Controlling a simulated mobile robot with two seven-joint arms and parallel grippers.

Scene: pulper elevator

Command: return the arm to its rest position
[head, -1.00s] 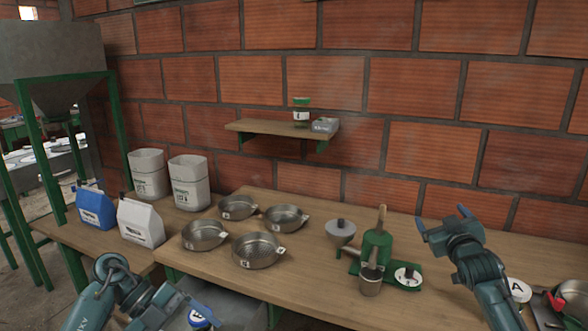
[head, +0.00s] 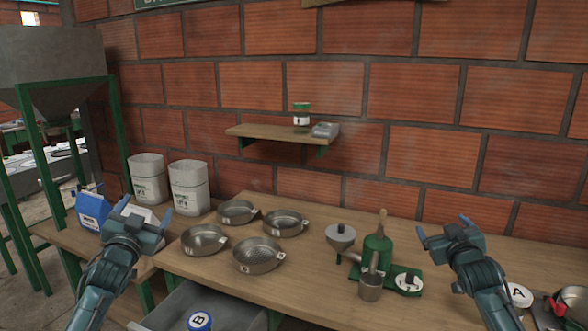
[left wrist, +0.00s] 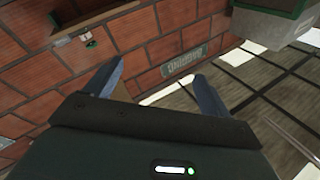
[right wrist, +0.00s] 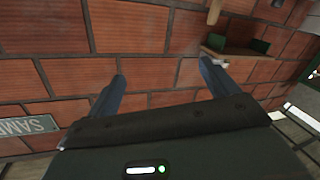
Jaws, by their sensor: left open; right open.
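My left gripper (head: 146,216) is open and empty, raised in front of the blue bag and the white bag at the left of the bench. In the left wrist view its two blue fingers (left wrist: 158,88) stand apart with only wall and a sign beyond. My right gripper (head: 446,231) is open and empty above the right part of the bench, to the right of the green press. In the right wrist view its fingers (right wrist: 165,85) are apart, with brick wall beyond.
The wooden bench (head: 330,290) holds several metal pans (head: 258,255), a green press (head: 378,250) and a grey funnel (head: 340,237). An open drawer (head: 175,312) below holds a round item marked 8 (head: 199,321). A wall shelf (head: 270,132) is behind.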

